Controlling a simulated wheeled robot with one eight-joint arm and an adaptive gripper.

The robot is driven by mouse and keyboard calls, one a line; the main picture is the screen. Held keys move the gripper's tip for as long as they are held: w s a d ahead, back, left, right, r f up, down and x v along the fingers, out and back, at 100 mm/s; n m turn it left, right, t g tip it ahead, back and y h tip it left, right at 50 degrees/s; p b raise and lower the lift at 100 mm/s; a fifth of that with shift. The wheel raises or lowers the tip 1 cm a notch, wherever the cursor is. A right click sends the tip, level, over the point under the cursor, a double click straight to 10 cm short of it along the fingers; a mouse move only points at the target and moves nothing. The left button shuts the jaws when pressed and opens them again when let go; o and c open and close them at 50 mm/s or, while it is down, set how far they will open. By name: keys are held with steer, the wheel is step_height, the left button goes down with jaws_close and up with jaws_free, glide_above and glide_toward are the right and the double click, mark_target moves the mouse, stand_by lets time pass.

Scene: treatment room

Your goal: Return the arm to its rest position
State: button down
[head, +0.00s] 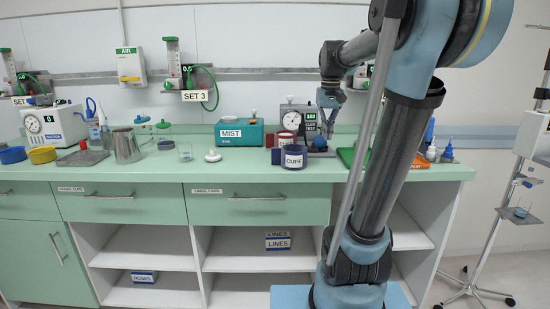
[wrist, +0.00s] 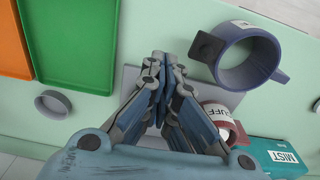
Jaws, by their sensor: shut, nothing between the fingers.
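My gripper (head: 327,128) is above the right part of the counter, in front of the cuff tester (head: 309,116), with its fingers pointing down. In the wrist view, my gripper (wrist: 164,60) has its two fingertips together with nothing between them. My arm rises from its blue base at the lower right and bends over to the gripper. A dark blue cuff (head: 294,159) stands on the counter just left of and below the gripper; it shows in the wrist view (wrist: 229,72) too, apart from the fingers. The fingers partly hide the tester.
A reddish cuff with a white label (wrist: 213,109) lies close to the fingers. The teal MIST box (head: 239,134) stands to the left. Green (wrist: 75,45) and orange (wrist: 12,42) trays lie on the other side. A pole stand (head: 520,165) is at far right.

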steer(key=s+f+t, duration=0.1)
steer(key=s+f, duration=2.2)
steer(key=f, duration=0.1)
steer(key=shift+t, duration=0.3)
steer(key=shift+w+f, duration=0.25)
steer(key=shift+w, duration=0.25)
stand_by(4.8)
